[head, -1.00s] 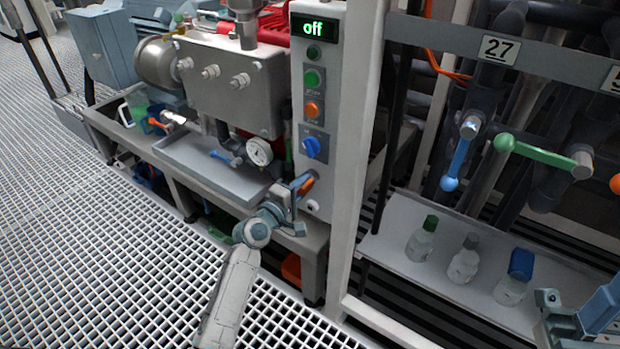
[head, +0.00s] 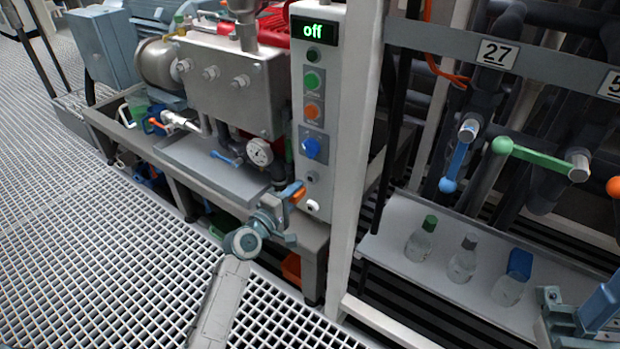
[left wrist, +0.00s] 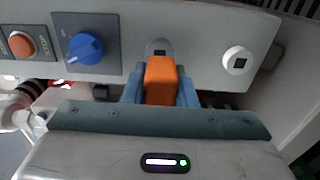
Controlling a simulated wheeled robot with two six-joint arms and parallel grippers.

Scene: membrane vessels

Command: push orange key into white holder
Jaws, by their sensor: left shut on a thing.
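The orange key (head: 298,194) is held between the fingers of my left gripper (head: 290,197), in front of the lower part of the grey control panel. In the left wrist view the orange key (left wrist: 160,82) sits between the two blue-grey fingers. The white holder (head: 313,205) is a small round part with a dark square centre, low on the panel. In the left wrist view the white holder (left wrist: 238,60) is right of the key, apart from it. A grey socket (left wrist: 160,47) is just behind the key. My right gripper (head: 562,315) is at the lower right, partly cut off.
The panel has a blue rotary knob (head: 311,148), an orange button (head: 312,110), a green button (head: 312,79) and a display (head: 314,27) reading "off". A pressure gauge (head: 259,152) and tray are left of it. Several bottles stand on a shelf (head: 400,262) at right.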

